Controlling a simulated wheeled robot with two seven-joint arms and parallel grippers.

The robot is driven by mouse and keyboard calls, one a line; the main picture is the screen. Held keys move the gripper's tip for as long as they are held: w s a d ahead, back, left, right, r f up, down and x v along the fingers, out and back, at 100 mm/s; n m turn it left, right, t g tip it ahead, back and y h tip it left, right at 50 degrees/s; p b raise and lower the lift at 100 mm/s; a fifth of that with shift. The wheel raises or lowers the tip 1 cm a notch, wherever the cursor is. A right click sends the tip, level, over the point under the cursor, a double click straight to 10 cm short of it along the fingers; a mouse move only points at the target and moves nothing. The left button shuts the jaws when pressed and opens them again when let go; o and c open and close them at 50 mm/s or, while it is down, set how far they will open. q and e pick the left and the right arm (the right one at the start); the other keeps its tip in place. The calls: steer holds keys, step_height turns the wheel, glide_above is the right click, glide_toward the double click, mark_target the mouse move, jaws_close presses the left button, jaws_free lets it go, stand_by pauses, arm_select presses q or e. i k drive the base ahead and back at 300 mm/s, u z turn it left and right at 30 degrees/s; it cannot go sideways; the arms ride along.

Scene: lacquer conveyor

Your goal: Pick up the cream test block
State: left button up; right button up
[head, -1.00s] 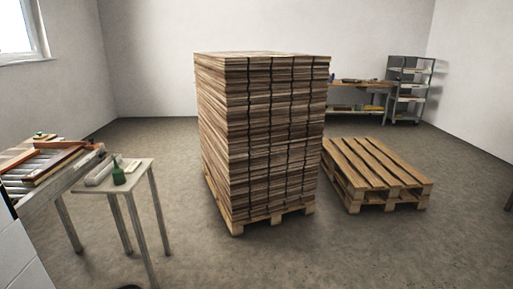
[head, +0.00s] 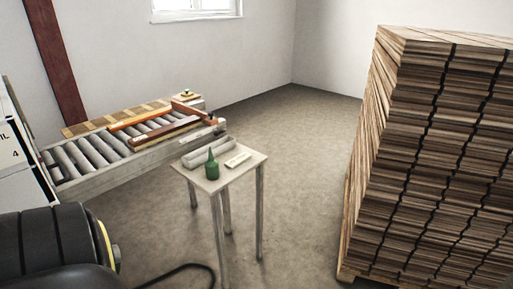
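A small cream block (head: 237,160), which looks like the cream test block, lies flat on the small grey table (head: 194,174), towards its right side. A green bottle (head: 212,166) stands upright just left of the block. A pale grey roll (head: 207,152) lies behind them on the same top. Neither of my grippers shows in the head view, so nothing shows of what they hold.
A roller conveyor (head: 75,180) with wooden bars, one orange, stands left of the small table. A tall stack of boards (head: 440,150) on a pallet fills the right side. Open floor (head: 300,180) lies between the table and the stack. A dark cable (head: 185,268) lies on the floor.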

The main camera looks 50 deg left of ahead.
mark_target(233, 162)
steer(key=u, duration=0.45)
steer(key=i, duration=1.8)
steer(key=u, duration=2)
steer(key=i, duration=1.3)
steer(key=u, duration=0.7)
